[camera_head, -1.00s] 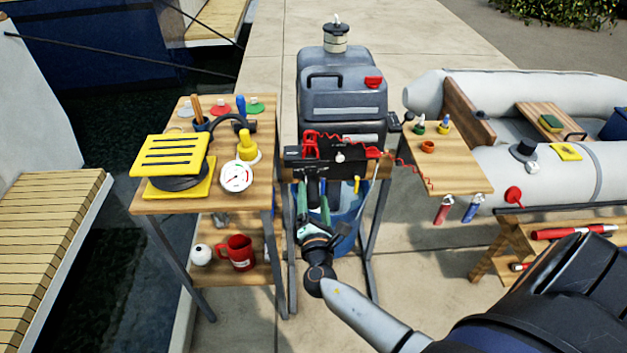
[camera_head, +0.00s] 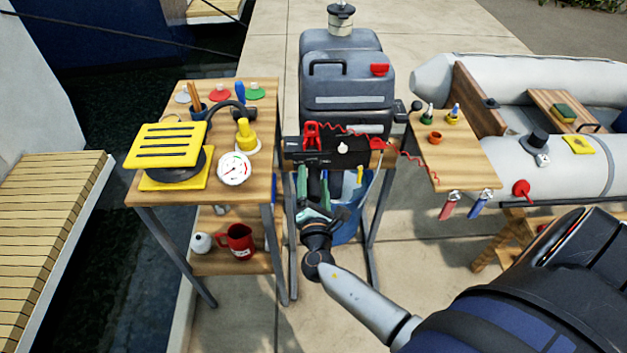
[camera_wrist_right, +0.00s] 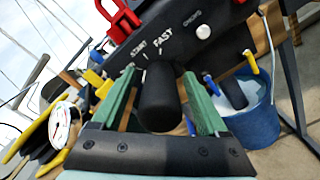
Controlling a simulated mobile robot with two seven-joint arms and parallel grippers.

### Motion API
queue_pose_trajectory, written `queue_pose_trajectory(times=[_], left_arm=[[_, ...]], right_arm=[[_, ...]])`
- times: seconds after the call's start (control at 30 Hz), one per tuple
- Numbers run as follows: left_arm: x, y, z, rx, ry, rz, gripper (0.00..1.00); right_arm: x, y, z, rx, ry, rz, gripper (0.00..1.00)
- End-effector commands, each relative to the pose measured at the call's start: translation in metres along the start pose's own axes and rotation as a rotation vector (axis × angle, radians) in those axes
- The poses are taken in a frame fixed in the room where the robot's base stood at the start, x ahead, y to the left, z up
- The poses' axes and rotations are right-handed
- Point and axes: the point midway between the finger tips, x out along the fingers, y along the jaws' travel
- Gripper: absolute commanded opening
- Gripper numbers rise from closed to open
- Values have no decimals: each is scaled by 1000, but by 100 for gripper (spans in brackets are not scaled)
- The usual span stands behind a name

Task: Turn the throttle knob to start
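The black control panel (camera_head: 354,158) is mounted on the front of the grey outboard unit in the head view. In the right wrist view, the panel (camera_wrist_right: 225,30) shows the words START, FAST and CHOKE. The black, rounded throttle knob (camera_wrist_right: 161,100) sticks out below FAST, towards the camera. My right gripper (camera_wrist_right: 159,76) is open, with one green finger on each side of the knob. I cannot tell whether either finger touches it. In the head view, the right gripper (camera_head: 312,186) is below the panel's left part. My left gripper is not in view.
A red clip (camera_head: 312,135) and coiled red cord are on the panel, with a white button (camera_head: 343,148). A blue bucket (camera_head: 347,222) stands behind the gripper. A wooden table (camera_head: 262,178) with gauge and yellow items is left; a small shelf (camera_head: 462,165) is right.

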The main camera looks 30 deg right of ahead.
Motion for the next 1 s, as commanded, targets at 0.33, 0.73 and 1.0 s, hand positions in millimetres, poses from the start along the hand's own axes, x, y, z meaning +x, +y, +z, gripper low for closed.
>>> queue_pose_trajectory(times=[0.33, 0.73, 1.0], left_arm=[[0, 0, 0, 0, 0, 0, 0], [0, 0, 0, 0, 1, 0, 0], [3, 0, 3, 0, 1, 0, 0]], right_arm=[[0, 0, 0, 0, 0, 0, 39], [0, 0, 0, 0, 0, 0, 0], [0, -1, -1, 25, -1, 1, 0]])
